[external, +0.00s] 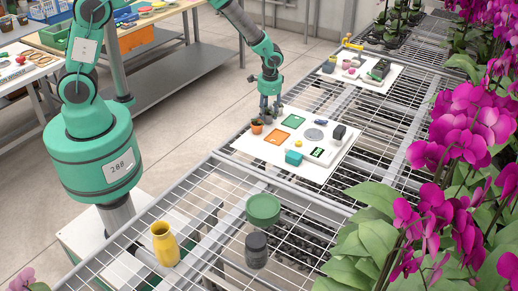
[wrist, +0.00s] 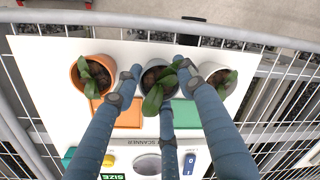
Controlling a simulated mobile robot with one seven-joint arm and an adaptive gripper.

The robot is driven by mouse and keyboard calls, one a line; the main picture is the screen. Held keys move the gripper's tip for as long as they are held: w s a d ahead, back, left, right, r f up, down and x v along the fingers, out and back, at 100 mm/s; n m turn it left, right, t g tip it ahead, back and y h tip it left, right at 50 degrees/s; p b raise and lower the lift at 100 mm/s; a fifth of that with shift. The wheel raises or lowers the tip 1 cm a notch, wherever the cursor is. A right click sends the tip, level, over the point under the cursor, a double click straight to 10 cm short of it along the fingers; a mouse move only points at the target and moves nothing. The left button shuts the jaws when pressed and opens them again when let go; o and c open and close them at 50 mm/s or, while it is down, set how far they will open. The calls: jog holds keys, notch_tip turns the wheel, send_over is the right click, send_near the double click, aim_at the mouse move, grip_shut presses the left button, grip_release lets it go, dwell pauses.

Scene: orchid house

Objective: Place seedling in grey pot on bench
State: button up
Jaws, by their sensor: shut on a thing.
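In the wrist view, a dark grey pot (wrist: 147,76) with a green-leaved seedling (wrist: 155,97) sits between the fingers of my gripper (wrist: 158,82). The blue-grey fingers are shut on this pot. It is the middle one of a row of three pots. In the external view, my gripper (external: 269,107) is low at the far left edge of the white board (external: 243,144). The grey pot is hard to make out there. I cannot tell whether it touches the board. The mesh bench (external: 205,187) lies under the board.
The board carries an orange square (external: 277,137), a teal box (external: 293,158) and a scanner. A yellow vase (external: 165,245), green dish (external: 263,209) and dark jar (external: 257,251) stand nearer.

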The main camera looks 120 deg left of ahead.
jog(key=shift+f, duration=0.35)
jog(key=o, duration=1.2)
jog(key=shift+r, duration=0.2)
jog(key=r, duration=0.4)
jog(key=r+p, duration=0.1)
jog(key=r, duration=0.3)
jog(key=w+r+p, duration=0.1)
jog(key=r, duration=0.3)
jog(key=shift+d, duration=0.4)
